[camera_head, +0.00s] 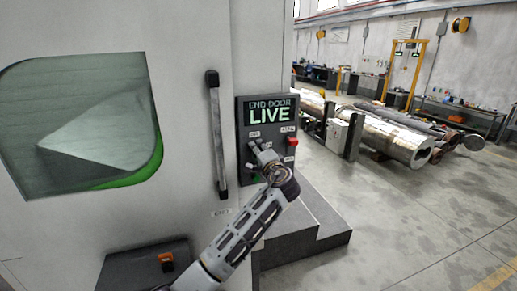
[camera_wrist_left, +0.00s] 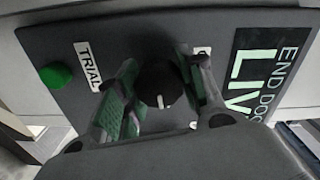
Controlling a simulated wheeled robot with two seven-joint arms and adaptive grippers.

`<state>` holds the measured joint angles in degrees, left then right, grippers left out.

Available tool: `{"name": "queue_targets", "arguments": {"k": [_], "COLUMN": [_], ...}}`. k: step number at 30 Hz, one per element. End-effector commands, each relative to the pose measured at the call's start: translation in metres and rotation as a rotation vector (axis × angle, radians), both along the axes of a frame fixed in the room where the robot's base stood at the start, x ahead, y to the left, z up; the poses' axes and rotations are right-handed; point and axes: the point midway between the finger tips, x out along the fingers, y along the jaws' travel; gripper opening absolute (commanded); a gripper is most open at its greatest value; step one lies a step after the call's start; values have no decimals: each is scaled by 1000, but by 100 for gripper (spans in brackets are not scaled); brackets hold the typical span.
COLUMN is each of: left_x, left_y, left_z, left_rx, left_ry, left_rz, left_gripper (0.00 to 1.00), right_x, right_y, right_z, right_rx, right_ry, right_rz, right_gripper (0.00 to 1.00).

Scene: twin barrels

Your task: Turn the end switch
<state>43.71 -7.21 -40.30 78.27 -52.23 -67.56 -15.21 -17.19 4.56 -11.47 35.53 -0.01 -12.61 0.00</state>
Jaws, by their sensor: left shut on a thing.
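The dark control panel (camera_head: 240,128) stands on the wall right of the door handle. Its lit sign (camera_head: 268,111) reads "END DOOR LIVE". My left gripper (camera_head: 257,149) is at the panel's left side, below the sign. In the left wrist view my left gripper (camera_wrist_left: 163,100) has its two fingers on either side of a round black knob, the end switch (camera_wrist_left: 158,84), and is shut on it. A white mark shows on the knob's face. The gripper mostly hides the knob in the head view. My right gripper is not in view.
A green button (camera_wrist_left: 56,75) and a "TRIAL" label (camera_wrist_left: 88,66) are beside the knob. A red control (camera_head: 292,141) is at the panel's right. A vertical door handle (camera_head: 217,135) stands close on the left. Grey steps (camera_head: 310,235) lie below; open floor is right.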

Motion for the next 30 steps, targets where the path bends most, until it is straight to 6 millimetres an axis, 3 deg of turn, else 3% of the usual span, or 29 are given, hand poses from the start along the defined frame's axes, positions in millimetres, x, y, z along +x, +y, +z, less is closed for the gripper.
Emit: {"name": "queue_targets", "arguments": {"k": [20,21,25,30], "left_x": [0,0,0,0], "left_y": [-1,-1,-1,-1], "left_z": [0,0,0,0], "left_rx": [83,83,82,82], "left_ry": [26,26,26,26], "left_rz": [-2,-2,-2,-1], "left_gripper": [14,42,58,60], "right_x": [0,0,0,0], "right_y": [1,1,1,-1], "right_z": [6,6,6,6], "right_rx": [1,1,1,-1], "right_ry": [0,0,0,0], "right_rz": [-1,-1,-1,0], "right_gripper": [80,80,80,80]}}
